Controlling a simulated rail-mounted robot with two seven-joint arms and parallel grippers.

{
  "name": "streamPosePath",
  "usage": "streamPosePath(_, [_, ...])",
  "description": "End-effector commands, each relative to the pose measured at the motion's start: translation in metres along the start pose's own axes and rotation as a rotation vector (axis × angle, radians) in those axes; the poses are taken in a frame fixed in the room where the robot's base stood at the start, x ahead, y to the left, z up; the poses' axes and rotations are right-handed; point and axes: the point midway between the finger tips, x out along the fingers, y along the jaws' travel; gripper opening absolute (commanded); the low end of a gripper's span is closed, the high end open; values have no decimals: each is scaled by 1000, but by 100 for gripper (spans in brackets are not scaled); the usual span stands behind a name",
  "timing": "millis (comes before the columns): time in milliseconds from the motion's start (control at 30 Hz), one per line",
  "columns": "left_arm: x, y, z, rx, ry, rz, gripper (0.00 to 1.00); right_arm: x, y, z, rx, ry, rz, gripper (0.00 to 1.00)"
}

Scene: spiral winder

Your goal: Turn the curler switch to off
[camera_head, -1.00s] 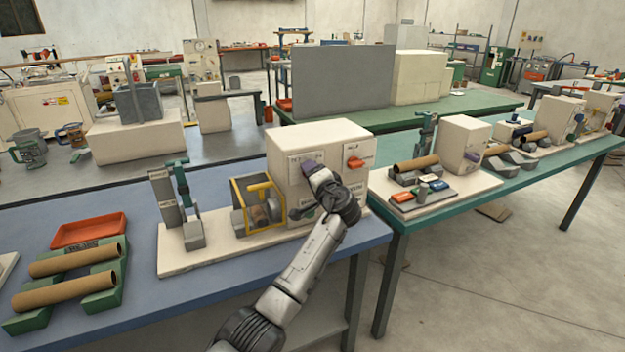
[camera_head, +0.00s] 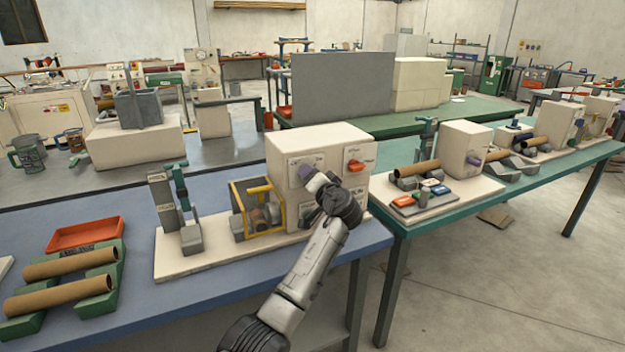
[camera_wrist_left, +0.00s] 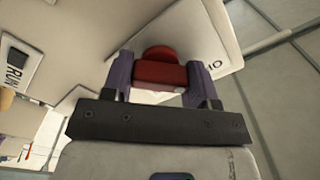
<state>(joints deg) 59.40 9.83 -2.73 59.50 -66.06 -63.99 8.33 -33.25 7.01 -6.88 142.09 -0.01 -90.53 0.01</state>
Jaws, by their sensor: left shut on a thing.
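The cream control box (camera_head: 284,153) stands on a cream base on the blue bench in the head view. In the head view the fingers and wrist hide this knob. A second, orange-red knob (camera_head: 355,166) on the right of the panel is free. Lettering beside the held knob is only partly readable. My right gripper is not in view.
A yellow-framed guard (camera_head: 262,189) and an upright grey and green stand (camera_head: 184,195) are left of the box on the cream base (camera_head: 183,263). An orange tray (camera_head: 85,236) and cardboard tubes (camera_head: 70,262) lie farther left. A green bench (camera_head: 480,222) stands to the right.

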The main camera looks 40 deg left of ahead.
Motion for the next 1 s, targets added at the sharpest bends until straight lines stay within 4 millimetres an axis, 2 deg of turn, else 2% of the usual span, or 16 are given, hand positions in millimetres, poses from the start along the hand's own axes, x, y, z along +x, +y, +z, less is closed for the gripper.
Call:
streamPosePath(200, [0, 0, -1, -5, 0, 1, 30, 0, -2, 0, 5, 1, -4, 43])
streamPosePath(233, [0, 0, -1, -5, 0, 1, 54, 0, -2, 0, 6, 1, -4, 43])
streamPosePath(500, [0, 0, 0, -3, 0, 1, 79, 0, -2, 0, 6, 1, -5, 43])
streamPosePath(767, [-2, 0, 0, -1, 0, 1, 79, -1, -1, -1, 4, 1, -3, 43])
streamPosePath(867, [-9, -1, -1, -2, 1, 1, 79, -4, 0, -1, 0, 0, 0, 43])
streamPosePath(1000, [-31, -1, -2, -3, 1, 3, 79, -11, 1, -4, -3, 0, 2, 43])
